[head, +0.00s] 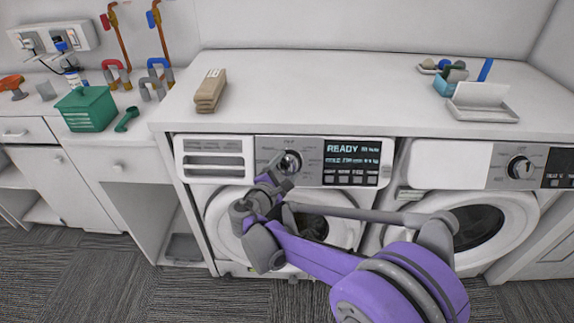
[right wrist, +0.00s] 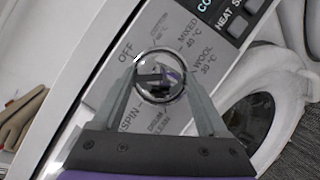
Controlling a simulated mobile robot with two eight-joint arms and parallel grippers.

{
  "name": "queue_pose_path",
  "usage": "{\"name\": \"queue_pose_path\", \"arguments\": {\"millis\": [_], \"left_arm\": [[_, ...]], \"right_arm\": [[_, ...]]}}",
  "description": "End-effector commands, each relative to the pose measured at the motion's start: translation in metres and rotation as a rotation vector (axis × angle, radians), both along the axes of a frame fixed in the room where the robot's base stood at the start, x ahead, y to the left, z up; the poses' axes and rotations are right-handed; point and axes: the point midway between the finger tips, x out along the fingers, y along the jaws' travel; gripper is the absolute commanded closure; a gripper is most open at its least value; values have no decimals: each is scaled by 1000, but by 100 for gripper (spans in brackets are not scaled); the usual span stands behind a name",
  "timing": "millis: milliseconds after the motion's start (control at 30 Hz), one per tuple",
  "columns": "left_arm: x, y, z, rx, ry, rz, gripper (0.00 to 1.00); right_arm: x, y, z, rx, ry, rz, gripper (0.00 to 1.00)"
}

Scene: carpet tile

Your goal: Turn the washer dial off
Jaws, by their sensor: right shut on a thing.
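The left washer (head: 215,172) has a control panel with a round chrome dial (head: 290,162) between its drawer and a display (head: 352,162) that reads READY. In the right wrist view the dial (right wrist: 160,77) sits between my two finger plates, one on each side. My right gripper (head: 283,168) is shut on the dial, coming from below. Labels OFF, MIXED 40 °C, WOOL 30 °C and SPIN surround the dial; OFF is at its upper left in the wrist view. I cannot tell which label the dial points to. My left gripper is not in view.
A second washer (head: 455,165) with its own dial (head: 520,167) stands to the right. The white counter (head: 330,90) above holds folded tan cloths (head: 210,90) and a tray (head: 482,112). A green box (head: 86,108) stands at the left. My right arm crosses both washer doors.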

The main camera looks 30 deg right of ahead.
Motion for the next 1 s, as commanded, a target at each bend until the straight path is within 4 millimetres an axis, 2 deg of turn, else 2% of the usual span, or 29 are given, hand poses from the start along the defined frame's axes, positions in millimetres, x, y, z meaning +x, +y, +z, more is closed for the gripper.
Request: {"name": "queue_pose_path", "arguments": {"millis": [500,1000], "left_arm": [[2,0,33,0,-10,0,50],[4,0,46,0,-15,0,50]], "right_arm": [[2,1,5,354,-216,-212,79],[3,0,5,521,-318,-311,79]]}}
